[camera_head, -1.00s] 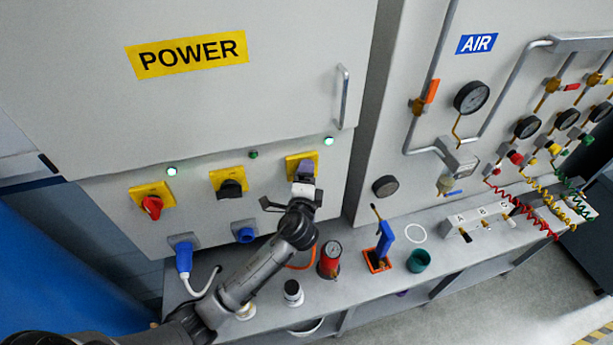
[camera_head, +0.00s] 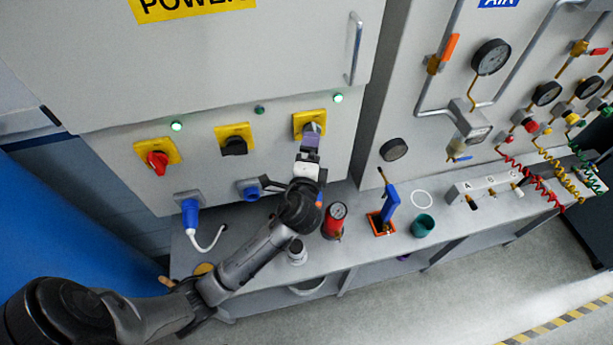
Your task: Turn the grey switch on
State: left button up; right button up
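The grey switch (camera_head: 313,128) sits on the rightmost yellow plate (camera_head: 300,119) of the power cabinet, and only part of its knob shows. A lit green lamp is above it. My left gripper (camera_head: 310,145) is just below and in front of the switch, with a purple-grey piece at its tip overlapping the knob's lower edge. Whether it touches the knob, and whether its fingers are open or shut, I cannot tell. My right gripper is not in view.
A red switch (camera_head: 157,160) and a black switch (camera_head: 235,146) are on the same panel. Below are a blue plug (camera_head: 190,213) and a blue socket (camera_head: 250,190). The bench holds a red gauge unit (camera_head: 334,221), a blue-handled tool (camera_head: 390,205) and a green cup (camera_head: 422,225).

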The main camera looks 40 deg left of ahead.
pick_arm(q)
jog(key=b+v, duration=0.1)
jog(key=v, duration=0.6)
jog(key=shift+s+d, duration=0.2)
jog(key=shift+s, duration=0.05)
dwell(0.3)
jog(key=s+d+f+n+g+h, duration=0.55)
jog(key=f+n+h, duration=0.2)
jog(key=n, duration=0.25)
jog(key=s+f+g+h+p, duration=0.1)
jog(key=s+f+g+p, duration=0.1)
jog(key=s, duration=0.7)
jog(key=s+f+g+h+p, duration=0.1)
jog(key=s+f+g+p, duration=0.2)
jog(key=s, duration=0.7)
jog(key=shift+d+m+g+p, duration=0.3)
jog(key=shift+d+g+p, duration=0.15)
jog(key=shift+p, duration=0.1)
